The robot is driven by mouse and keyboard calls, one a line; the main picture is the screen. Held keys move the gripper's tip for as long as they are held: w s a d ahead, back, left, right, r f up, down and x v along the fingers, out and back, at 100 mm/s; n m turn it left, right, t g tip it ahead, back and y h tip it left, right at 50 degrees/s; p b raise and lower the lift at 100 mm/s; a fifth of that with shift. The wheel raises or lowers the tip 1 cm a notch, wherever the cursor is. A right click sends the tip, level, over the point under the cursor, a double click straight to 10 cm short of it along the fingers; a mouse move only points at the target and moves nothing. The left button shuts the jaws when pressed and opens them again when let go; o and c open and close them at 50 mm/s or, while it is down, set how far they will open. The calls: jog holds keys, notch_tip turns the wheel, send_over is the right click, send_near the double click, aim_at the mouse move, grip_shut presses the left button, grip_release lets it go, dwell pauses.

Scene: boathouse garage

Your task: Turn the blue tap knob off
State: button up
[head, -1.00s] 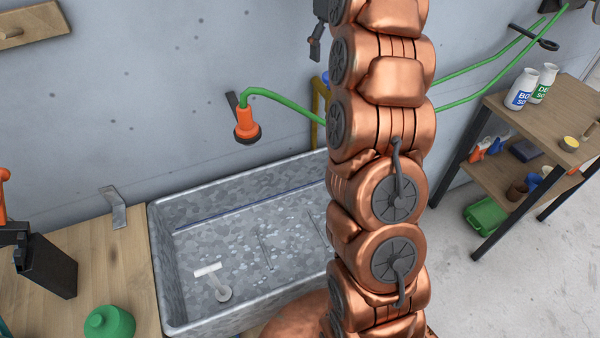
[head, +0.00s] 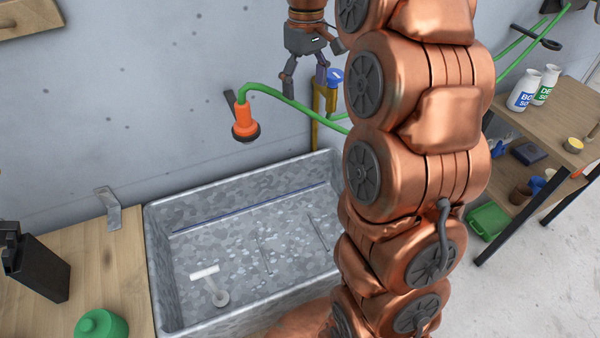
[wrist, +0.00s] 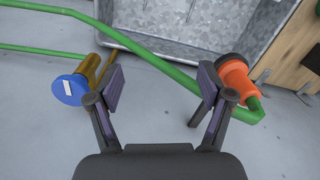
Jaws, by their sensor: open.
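The blue tap knob (head: 334,77) sits on a brass pipe (head: 319,120) at the wall, above the back of the metal sink. In the wrist view the round blue knob (wrist: 71,89) with a white bar mark lies left of my gripper's left finger. My gripper (head: 306,82) is open, pointing down, close to the left of the knob in the head view. I cannot tell whether the left finger touches the pipe.
A green hose (head: 290,98) with an orange nozzle (head: 243,120) runs past the gripper; in the wrist view the nozzle (wrist: 236,76) is close by the right finger. The galvanized sink (head: 160,270) is below. A shelf (head: 560,125) with bottles stands right.

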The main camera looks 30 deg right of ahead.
jog(key=s+a+f+b, duration=0.1)
jog(key=s+a+f, duration=0.3)
jog(key=s, duration=0.3)
jog(key=s+a+f+b, duration=0.2)
jog(key=s+a+f, duration=0.2)
jog(key=s, duration=0.3)
jog(key=shift+a+f+m+g+b, duration=0.3)
jog(key=shift+a+f+m, duration=0.1)
jog(key=shift+a, duration=0.15)
jog(key=shift+s, duration=0.1)
jog(key=s+a+f, duration=0.1)
jog(key=s+f, duration=0.3)
jog(key=s, duration=0.3)
jog(key=s+a+f+m, duration=0.1)
jog(key=s+f, duration=0.3)
jog(key=s, duration=0.4)
jog(key=shift+s+a+m+g, duration=0.3)
jog(key=shift+a, duration=0.2)
jog(key=shift+f, duration=0.1)
jog(key=shift+c, duration=0.3)
